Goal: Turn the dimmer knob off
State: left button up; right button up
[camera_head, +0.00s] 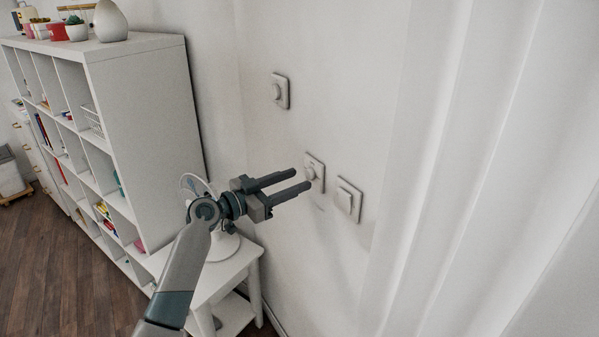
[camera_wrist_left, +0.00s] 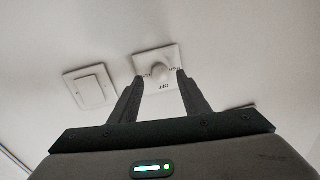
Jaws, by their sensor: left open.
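The dimmer knob (camera_head: 312,172) is a round white knob on a square white wall plate, just beyond my left fingertips in the head view. In the left wrist view the knob (camera_wrist_left: 159,71) shows between the fingertips, with an "OFF" mark on the plate and partly covered lettering at its sides. My left gripper (camera_head: 302,178) is open and points at the wall, one finger to each side of the knob. It also shows in the left wrist view (camera_wrist_left: 160,77). I cannot tell whether the fingers touch the knob. My right gripper is not in view.
A flat white switch (camera_head: 348,199) is on the wall to the right of the knob. A white curtain (camera_head: 480,170) hangs at right. A white shelf (camera_head: 140,110) and a small white table (camera_head: 225,275) stand at left.

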aim_at(310, 174)
pick_arm(q)
jog(key=shift+p+x, duration=0.3)
jog(key=shift+x, duration=0.9)
jog(key=c, duration=1.1)
jog(key=shift+o, duration=0.2)
